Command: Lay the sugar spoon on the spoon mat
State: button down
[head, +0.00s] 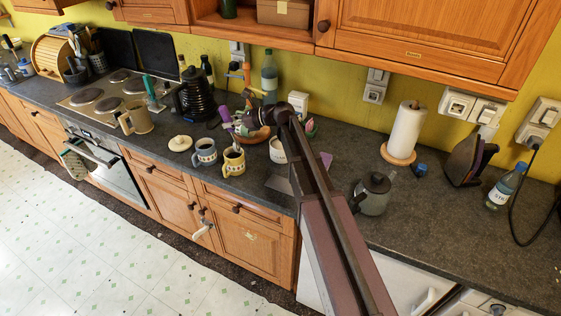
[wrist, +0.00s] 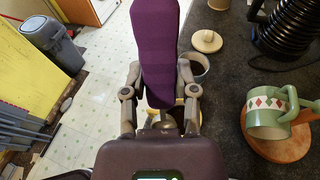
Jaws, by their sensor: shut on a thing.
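My gripper (wrist: 160,108) is shut on a long purple thing, which looks like the handle of the sugar spoon (wrist: 156,45). In the head view the purple piece (head: 225,115) sticks out left of my gripper (head: 240,122), above the counter behind the mugs. A yellow mug (head: 233,160) is below and in front; its rim shows partly behind the fingers in the wrist view. A flat grey patch (head: 279,184) near the counter's front edge, partly behind my arm, may be the spoon mat; I cannot tell for sure.
A blue-grey mug (head: 205,152) and a pale lid (head: 180,143) stand left of the yellow mug. A green patterned mug (wrist: 268,115) sits on a round wooden board (wrist: 285,145). A dark kettle (head: 192,95) stands behind. A grey pot (head: 373,194) stands right of my arm.

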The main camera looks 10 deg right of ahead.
jog(key=shift+w+a, duration=0.2)
jog(key=shift+w, duration=0.4)
jog(key=shift+s+d+f, duration=0.1)
jog(key=shift+s+f, duration=0.2)
jog(key=shift+f, duration=0.05)
jog(key=s+d+f+n+g+h, duration=0.25)
jog(key=s+d+f+h, duration=0.35)
jog(key=f, duration=0.4)
jog(key=g+h+b, duration=0.1)
jog(key=g+h, duration=0.1)
jog(key=h, duration=0.6)
send_over(285, 188)
notch_tip(285, 188, down, 4)
jog(key=shift+s+d+f+m, duration=0.1)
jog(key=shift+s+m, duration=0.05)
jog(key=shift+m, duration=0.1)
jog(key=shift+f, duration=0.2)
jog(key=shift+f+b, duration=3.75)
jog(key=shift+b, duration=0.3)
